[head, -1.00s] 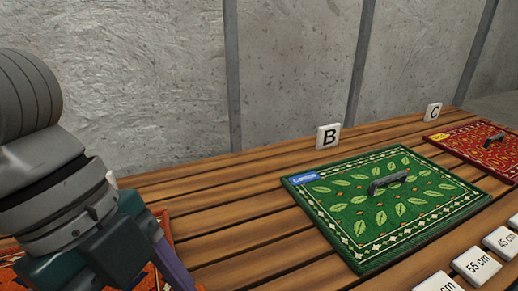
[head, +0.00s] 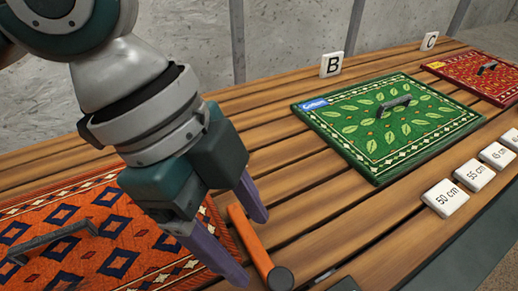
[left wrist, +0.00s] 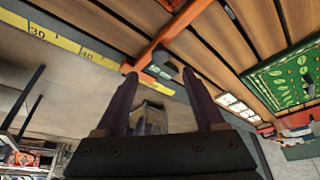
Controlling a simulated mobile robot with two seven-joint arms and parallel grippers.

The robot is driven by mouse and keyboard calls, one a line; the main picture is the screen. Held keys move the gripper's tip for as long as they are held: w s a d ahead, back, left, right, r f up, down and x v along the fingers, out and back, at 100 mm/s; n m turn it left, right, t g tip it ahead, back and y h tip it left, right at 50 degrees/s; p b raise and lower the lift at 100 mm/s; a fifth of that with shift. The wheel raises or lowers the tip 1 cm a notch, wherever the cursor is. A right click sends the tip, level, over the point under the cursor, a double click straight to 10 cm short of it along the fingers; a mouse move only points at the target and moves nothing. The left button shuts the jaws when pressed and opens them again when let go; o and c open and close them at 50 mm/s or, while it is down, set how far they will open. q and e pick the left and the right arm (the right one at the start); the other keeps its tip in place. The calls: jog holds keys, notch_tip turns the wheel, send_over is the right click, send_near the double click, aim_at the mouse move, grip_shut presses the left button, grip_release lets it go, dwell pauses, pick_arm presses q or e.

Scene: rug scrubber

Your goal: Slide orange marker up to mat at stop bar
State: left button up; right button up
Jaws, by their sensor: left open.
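The orange marker (head: 252,246) is a narrow orange bar with a dark round near end, lying on the slats just right of the orange-and-blue patterned mat (head: 105,225). A narrow gap seems to separate bar and mat. The marker also shows in the left wrist view (left wrist: 168,38), ahead of the fingertips. My left gripper (head: 249,249) is open and empty. Its two purple fingers appear on either side of the bar in the head view; contact and height cannot be told. A grey handle sits on the mat. I cannot make out a stop bar. My right gripper is out of view.
A green leaf-patterned mat (head: 390,122) lies right of centre, with a red mat (head: 480,76) beyond. Plates B (head: 331,64) and C (head: 429,41) stand behind. White distance plates (head: 446,197) line the front. A yellow ruler (left wrist: 60,38) shows in the wrist view. Slats between the mats are bare.

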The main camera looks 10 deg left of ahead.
aim_at(271, 284)
pick_arm(q)
jog(key=x, duration=0.9)
jog(key=shift+d+r+b, duration=0.1)
jog(key=shift+b, duration=0.3)
jog(key=c, duration=1.1)
jog(key=shift+s+a+r+p, duration=0.2)
jog(key=shift+s+a+p, duration=0.1)
jog(key=shift+a+p, duration=0.25)
jog(key=shift+f, duration=0.15)
jog(key=o, duration=1.1)
